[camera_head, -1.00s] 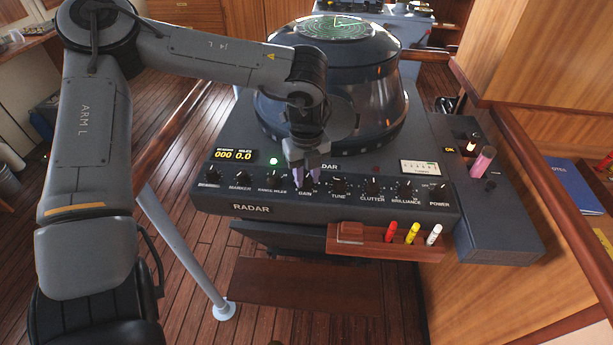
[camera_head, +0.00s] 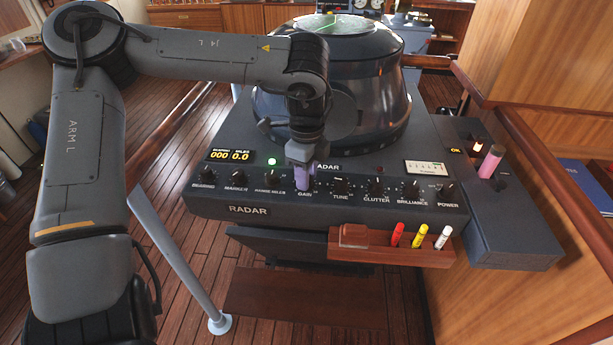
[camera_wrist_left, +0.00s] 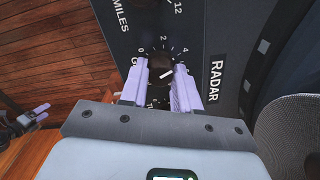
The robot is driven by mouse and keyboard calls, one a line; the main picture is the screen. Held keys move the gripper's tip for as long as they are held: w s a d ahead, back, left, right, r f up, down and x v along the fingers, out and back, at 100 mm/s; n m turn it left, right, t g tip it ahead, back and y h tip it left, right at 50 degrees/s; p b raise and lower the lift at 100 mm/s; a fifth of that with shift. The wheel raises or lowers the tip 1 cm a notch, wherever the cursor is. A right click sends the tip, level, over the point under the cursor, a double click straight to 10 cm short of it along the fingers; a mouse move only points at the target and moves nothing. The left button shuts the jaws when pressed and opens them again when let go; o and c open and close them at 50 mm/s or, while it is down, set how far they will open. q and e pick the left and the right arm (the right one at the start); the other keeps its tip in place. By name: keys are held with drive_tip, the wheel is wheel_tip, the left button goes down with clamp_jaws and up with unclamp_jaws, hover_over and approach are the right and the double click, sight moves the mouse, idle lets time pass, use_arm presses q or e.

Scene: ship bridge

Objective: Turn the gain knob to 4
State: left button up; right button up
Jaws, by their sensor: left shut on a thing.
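The gain knob (camera_wrist_left: 161,69) is a round dark knob on the sloping radar panel (camera_head: 285,206). In the wrist view, numbers 0, 2 and 4 stand along its far side, and a slanted white line shows on it. I cannot tell the exact number it points to. My left gripper (camera_head: 304,180) comes down from above with its lilac fingers shut on the knob; they also show on both sides of it in the wrist view (camera_wrist_left: 160,88). The fingers hide the knob in the head view. My right gripper (camera_wrist_left: 42,113) shows small at the wrist view's left, its fingers apart and empty.
Marker (camera_head: 235,176), range (camera_head: 272,177), tune (camera_head: 341,185) and clutter (camera_head: 376,186) knobs line the same panel. The radar drum (camera_head: 365,95) rises behind. A wooden pen ledge (camera_head: 380,247) sits below.

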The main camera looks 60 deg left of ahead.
idle(0.3)
use_arm(q)
drive_tip(key=shift+r, duration=0.1)
drive_tip(key=o, duration=1.1)
drive_tip(key=shift+c, duration=0.2)
wheel_tip(320, 180, up, 11)
drive_tip(key=shift+b, duration=0.35)
